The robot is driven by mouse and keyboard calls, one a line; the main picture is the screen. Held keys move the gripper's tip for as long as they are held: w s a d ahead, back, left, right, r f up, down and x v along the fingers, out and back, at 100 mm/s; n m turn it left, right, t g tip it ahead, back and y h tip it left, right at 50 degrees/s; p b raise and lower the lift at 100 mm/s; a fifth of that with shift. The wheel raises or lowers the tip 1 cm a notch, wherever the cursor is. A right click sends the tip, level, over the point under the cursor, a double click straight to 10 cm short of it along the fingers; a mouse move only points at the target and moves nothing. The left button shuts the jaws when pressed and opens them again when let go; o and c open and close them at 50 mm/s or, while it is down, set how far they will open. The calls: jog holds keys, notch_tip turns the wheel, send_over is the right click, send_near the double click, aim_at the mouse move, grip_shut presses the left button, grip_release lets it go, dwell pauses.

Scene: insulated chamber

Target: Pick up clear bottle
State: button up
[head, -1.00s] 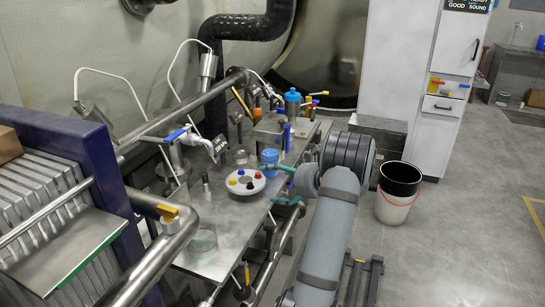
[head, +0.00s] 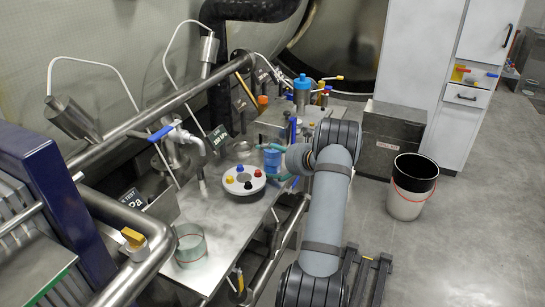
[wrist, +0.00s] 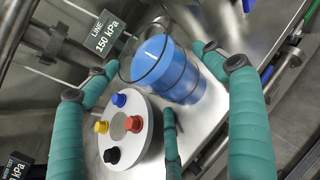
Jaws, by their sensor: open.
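A clear-rimmed vessel with a blue body (wrist: 180,80) stands on the metal bench in the wrist view, beside the white disc. It also shows in the head view (head: 271,158), partly covered by my fingers. I cannot tell whether it is the clear bottle. My gripper (wrist: 160,78) has teal padded fingers, spread open on either side of this vessel, with no clear grip on it. In the head view my gripper (head: 279,164) reaches in from the right at the vessel. A clear, open cylindrical container (head: 190,244) stands at the bench's near end.
A white disc (head: 244,180) with coloured knobs sits close left of the vessel. A blue-capped bottle (head: 302,92) stands farther back. A blue-handled tap (head: 185,137) and metal pipes border the left. A bucket (head: 411,187) is on the floor at right.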

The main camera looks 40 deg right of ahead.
jog(key=shift+c, duration=0.8)
jog(key=c, duration=1.1)
jog(key=shift+c, duration=0.3)
